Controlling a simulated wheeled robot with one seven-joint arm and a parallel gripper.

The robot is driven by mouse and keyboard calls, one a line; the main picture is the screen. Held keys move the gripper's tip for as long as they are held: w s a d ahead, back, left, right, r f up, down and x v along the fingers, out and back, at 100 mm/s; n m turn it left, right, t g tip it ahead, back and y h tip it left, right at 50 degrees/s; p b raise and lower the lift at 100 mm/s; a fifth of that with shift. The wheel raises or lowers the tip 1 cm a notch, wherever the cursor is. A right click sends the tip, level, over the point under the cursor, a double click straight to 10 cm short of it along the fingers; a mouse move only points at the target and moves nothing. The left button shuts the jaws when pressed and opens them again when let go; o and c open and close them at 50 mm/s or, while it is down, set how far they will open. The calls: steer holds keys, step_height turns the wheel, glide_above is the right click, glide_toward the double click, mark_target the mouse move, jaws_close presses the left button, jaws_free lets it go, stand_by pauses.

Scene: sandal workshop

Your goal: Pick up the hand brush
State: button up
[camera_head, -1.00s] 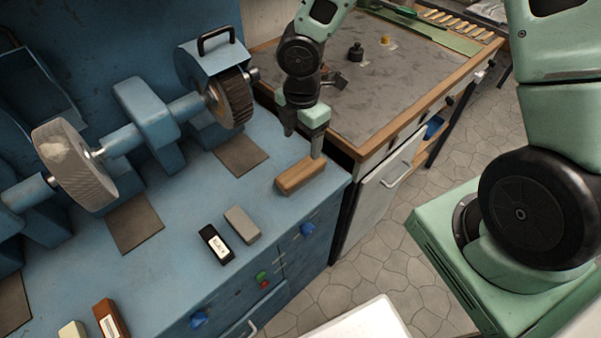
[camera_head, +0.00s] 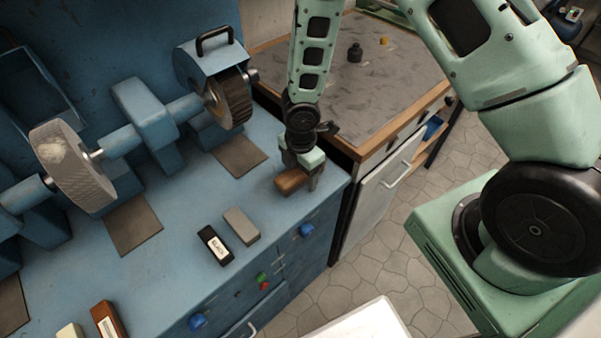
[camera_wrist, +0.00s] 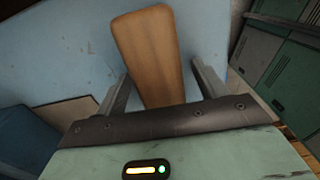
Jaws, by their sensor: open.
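The hand brush (camera_head: 289,182) is a wooden-backed block lying on the blue bench top near its right end. In the wrist view its brown wooden back (camera_wrist: 150,50) runs up from between my gripper's fingers. My gripper (camera_head: 309,176) is down at the brush, with its fingers on either side of it. In the wrist view my gripper (camera_wrist: 163,85) is open, with a finger left and right of the wood and gaps showing. The bristles and the brush's near end are hidden.
The blue bench (camera_head: 175,270) also holds a grinder with a pale wheel (camera_head: 72,165) and a wire wheel (camera_head: 229,98). A grey block (camera_head: 241,226) and a black labelled block (camera_head: 215,245) lie nearer the front. A grey-topped wooden table (camera_head: 385,75) stands behind.

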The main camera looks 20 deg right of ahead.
steer(key=c, duration=1.1)
steer(key=shift+r, duration=0.1)
step_height(320, 180, up, 10)
steer(key=shift+f+p, duration=0.1)
steer(key=shift+p, duration=0.25)
